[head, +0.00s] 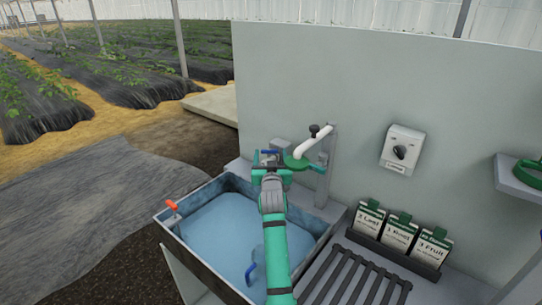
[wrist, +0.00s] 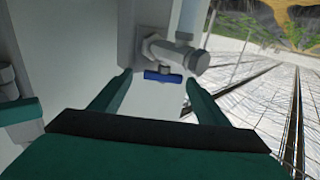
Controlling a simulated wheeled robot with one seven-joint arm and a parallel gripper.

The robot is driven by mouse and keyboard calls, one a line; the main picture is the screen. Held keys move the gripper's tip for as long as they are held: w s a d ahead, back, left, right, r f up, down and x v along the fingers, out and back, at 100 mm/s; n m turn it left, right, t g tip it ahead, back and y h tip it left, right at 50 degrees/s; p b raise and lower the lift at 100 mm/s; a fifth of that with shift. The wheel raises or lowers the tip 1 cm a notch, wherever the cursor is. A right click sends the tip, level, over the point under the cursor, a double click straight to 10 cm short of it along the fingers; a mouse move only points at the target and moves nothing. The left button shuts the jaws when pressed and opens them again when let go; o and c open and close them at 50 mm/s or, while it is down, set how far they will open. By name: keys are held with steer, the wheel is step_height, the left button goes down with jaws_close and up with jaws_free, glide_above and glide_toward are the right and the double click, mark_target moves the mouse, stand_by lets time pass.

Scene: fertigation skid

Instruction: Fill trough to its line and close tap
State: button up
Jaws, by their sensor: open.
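The trough (head: 328,216) is a grey rectangular basin holding blue water (head: 215,225); I cannot make out a fill line. The tap (wrist: 165,52) is a grey metal fitting on the wall with a blue handle (wrist: 164,77), which lies crosswise in the wrist view. The handle's blue also shows in the head view (head: 268,152). My gripper (wrist: 158,82) is open, with its two fingers on either side of the blue handle and apart from it. In the head view my gripper (head: 268,162) is at the trough's far edge, and my arm hides part of the water.
An orange piece (head: 172,206) sits on the trough's left rim. A white pipe (head: 314,141) stands behind my gripper. To the right are a slatted rack (head: 355,275), labelled packets (head: 400,232) and a wall dial (head: 402,150).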

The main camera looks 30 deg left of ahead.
steer(key=shift+a, duration=0.5)
steer(key=shift+d, duration=0.15)
steer(key=c, duration=1.1)
steer(key=shift+o, duration=0.3)
steer(key=shift+s+a+m+t+h, duration=0.1)
steer(key=shift+a+m+t+h, duration=0.2)
steer(key=shift+m+h, duration=0.15)
steer(key=shift+s+a+r+m+t+h, duration=0.15)
steer(key=shift+m+t+h, duration=0.3)
steer(key=shift+h, duration=0.3)
steer(key=shift+w+a+f+m+t+h, duration=0.1)
steer(key=shift+m+t+h, duration=0.15)
steer(key=shift+m+h, duration=0.35)
steer(key=shift+a+m+t+h, duration=0.2)
steer(key=shift+m+h, duration=0.6)
steer(key=shift+h, duration=0.55)
steer(key=shift+a+m+t+h, duration=0.1)
steer(key=shift+m+t+h, duration=0.15)
steer(key=shift+m+h, duration=0.8)
steer(key=shift+a+m+t+h, duration=0.2)
steer(key=shift+m+h, duration=0.35)
steer(key=shift+h, duration=1.05)
steer(key=shift+m+h, duration=0.3)
steer(key=shift+h, duration=0.1)
